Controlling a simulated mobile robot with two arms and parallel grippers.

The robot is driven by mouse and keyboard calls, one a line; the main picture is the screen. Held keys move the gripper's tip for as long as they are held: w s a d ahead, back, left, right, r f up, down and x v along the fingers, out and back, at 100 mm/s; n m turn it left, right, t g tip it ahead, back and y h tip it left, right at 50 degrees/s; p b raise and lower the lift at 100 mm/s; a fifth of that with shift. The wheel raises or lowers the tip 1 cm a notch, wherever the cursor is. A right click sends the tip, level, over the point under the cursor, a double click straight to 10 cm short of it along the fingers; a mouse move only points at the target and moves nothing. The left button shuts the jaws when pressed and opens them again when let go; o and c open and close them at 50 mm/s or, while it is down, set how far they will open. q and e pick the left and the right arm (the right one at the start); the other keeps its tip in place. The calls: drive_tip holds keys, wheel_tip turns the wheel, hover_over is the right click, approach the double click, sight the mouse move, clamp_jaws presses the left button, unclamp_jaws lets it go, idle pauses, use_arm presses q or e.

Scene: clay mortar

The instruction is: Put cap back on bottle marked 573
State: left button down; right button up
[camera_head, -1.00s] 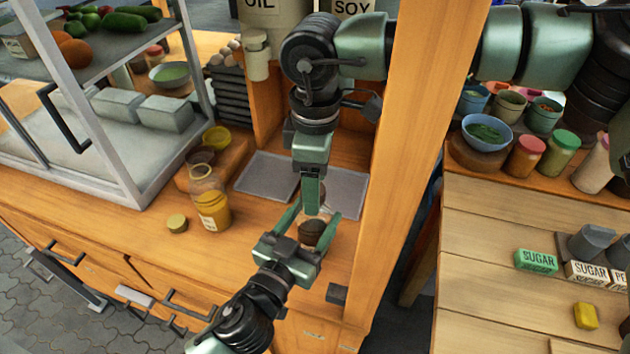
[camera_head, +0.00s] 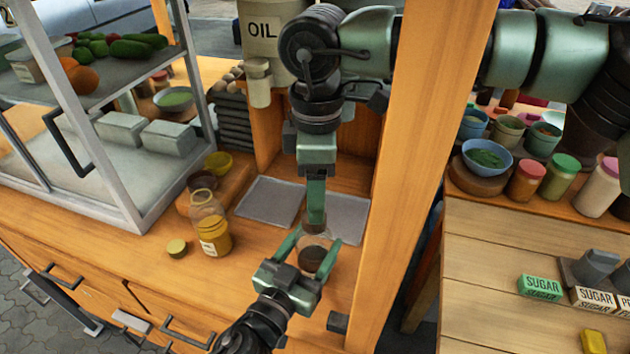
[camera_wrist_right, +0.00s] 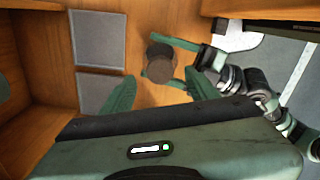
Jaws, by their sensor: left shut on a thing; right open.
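My left gripper (camera_head: 313,247) is shut on a clear bottle with dark contents (camera_head: 313,256), one finger on each side, low over the counter. A brown cap (camera_head: 316,217) shows at the bottle's top; the right wrist view shows the cap (camera_wrist_right: 159,71) from above. I cannot tell whether it is seated. My right gripper (camera_head: 316,203) is directly above it; in the right wrist view its fingers (camera_wrist_right: 160,80) are spread apart on both sides of the cap. A second, open bottle with yellow contents (camera_head: 214,238) stands left, a yellow cap (camera_head: 177,248) beside it. No bottle number is readable.
Two grey mats (camera_head: 270,200) lie behind the held bottle. A wooden post (camera_head: 410,180) stands close on the right. A glass display case (camera_head: 130,190) is at the left. Bare counter lies between the yellow bottle and my left gripper.

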drive_tip(key=n, duration=0.6)
drive_tip(key=shift+a+r, duration=0.15)
drive_tip(key=shift+r, duration=0.1)
drive_tip(key=n, duration=0.4)
drive_tip(key=shift+r+n, duration=0.15)
drive_tip(key=shift+n, duration=0.25)
drive_tip(key=n, duration=0.4)
drive_tip(key=shift+a+r+n, duration=0.1)
drive_tip(key=shift+r+n, duration=0.05)
drive_tip(key=shift+n, duration=0.15)
drive_tip(key=n, duration=0.4)
drive_tip(key=shift+r+n, duration=0.15)
drive_tip(key=shift+n, duration=0.15)
drive_tip(key=n, duration=0.4)
drive_tip(key=shift+r, duration=0.2)
drive_tip(key=n, duration=0.7)
drive_tip(key=shift+r, duration=0.25)
drive_tip(key=n, duration=0.4)
drive_tip(key=shift+r+n, duration=0.15)
drive_tip(key=shift+n, duration=0.15)
drive_tip(key=n, duration=0.6)
drive_tip(key=shift+r, duration=0.25)
drive_tip(key=shift+f, duration=0.15)
